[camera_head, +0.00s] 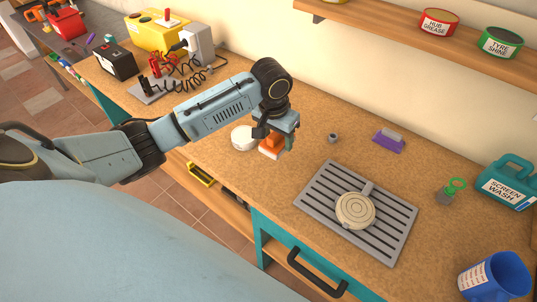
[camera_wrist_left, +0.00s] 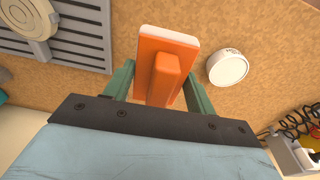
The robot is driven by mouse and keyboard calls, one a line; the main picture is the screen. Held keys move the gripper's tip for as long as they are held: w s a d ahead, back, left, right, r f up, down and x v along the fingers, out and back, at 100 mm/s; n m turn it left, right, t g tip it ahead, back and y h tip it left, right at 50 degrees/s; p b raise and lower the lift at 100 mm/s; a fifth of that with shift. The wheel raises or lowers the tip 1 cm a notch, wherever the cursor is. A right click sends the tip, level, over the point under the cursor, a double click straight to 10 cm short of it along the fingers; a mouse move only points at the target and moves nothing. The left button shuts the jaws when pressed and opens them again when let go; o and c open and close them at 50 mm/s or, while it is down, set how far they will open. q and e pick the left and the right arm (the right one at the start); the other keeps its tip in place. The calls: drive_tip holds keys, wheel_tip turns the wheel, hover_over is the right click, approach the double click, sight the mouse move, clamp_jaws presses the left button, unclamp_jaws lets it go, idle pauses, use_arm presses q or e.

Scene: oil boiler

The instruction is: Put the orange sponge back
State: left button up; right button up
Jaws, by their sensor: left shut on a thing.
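The orange sponge (camera_head: 270,148) has an orange handle block and a white layer at its edge. My left gripper (camera_head: 277,135) is shut on it, over the middle of the wooden workbench. In the left wrist view, the sponge (camera_wrist_left: 168,50) sits between the two green fingers (camera_wrist_left: 158,88), which hold its handle from both sides. I cannot tell whether its underside touches the bench. My right gripper is not in view.
A round white tin (camera_head: 242,138) stands close beside the sponge. A grey slotted tray (camera_head: 318,200) with a round beige object (camera_head: 355,211) lies to the right. A purple brush-like item (camera_head: 388,142) and a small grey nut (camera_head: 333,138) lie behind. Bench between is clear.

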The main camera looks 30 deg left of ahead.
use_arm(q)
drive_tip(key=shift+a+f, duration=0.85)
drive_tip(key=shift+f, duration=0.25)
hover_over(272, 167)
drive_tip(key=f, duration=0.4)
drive_tip(key=shift+s+f, duration=0.3)
drive_tip(key=shift+f, duration=0.05)
drive_tip(key=shift+f+b, duration=0.35)
drive_tip(key=shift+f, duration=1.9)
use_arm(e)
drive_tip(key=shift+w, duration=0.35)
use_arm(q)
drive_tip(key=shift+f, duration=0.1)
drive_tip(key=o, duration=0.9)
drive_tip(key=r, duration=0.4)
drive_tip(key=s+r+p, duration=0.1)
drive_tip(key=r, duration=0.7)
drive_tip(key=shift+s+a+r+p, duration=0.1)
drive_tip(key=shift+s+p, duration=0.1)
drive_tip(key=shift+p, duration=0.1)
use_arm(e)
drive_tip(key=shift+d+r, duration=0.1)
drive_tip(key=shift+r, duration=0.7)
